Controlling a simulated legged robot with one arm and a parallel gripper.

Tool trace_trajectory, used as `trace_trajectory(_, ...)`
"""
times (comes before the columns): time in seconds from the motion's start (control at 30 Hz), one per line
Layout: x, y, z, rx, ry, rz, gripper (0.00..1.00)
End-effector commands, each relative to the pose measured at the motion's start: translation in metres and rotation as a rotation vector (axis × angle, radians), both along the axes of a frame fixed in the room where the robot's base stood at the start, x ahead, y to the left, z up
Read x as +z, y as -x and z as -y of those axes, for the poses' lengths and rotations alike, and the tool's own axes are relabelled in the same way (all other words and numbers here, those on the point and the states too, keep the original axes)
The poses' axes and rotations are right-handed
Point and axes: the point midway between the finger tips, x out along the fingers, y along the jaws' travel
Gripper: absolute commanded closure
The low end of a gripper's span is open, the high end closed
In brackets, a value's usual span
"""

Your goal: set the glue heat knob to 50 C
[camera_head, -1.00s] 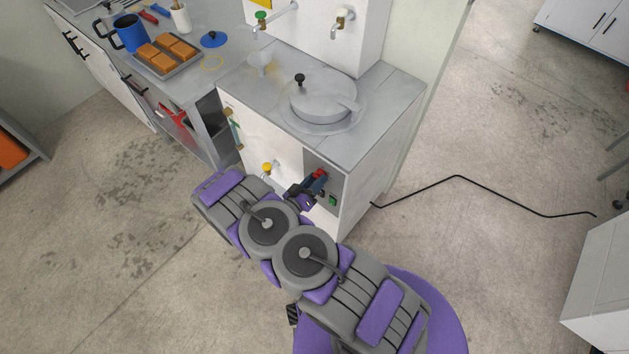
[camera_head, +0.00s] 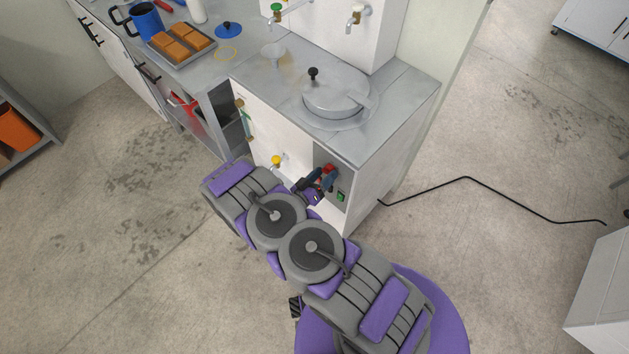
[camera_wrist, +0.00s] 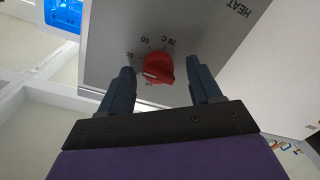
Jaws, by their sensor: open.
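The red heat knob (camera_wrist: 158,68) is on a grey panel (camera_wrist: 105,40) in the wrist view. Its pale pointer mark is toward the knob's left side. My gripper (camera_wrist: 161,74) is open, with one dark blue finger on each side of the knob and visible gaps between. In the head view my gripper (camera_head: 315,184) is at the front panel of the white cabinet, beside the red knob (camera_head: 330,169), which it partly covers.
A green switch (camera_head: 341,196) is just right of the knob. A yellow-handled tap (camera_head: 277,161) sticks out on the left. A lidded pot (camera_head: 335,98) stands on the cabinet top. A black cable (camera_head: 470,179) lies on the floor to the right.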

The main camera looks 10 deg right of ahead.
Motion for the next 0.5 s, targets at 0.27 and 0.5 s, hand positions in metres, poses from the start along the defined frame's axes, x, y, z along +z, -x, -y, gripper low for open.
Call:
trace_trajectory(0.27,0.002,0.018,-0.025,0.006,0.002,-0.001,0.36)
trace_trajectory(0.5,0.004,0.045,-0.059,0.005,0.001,-0.001,0.36)
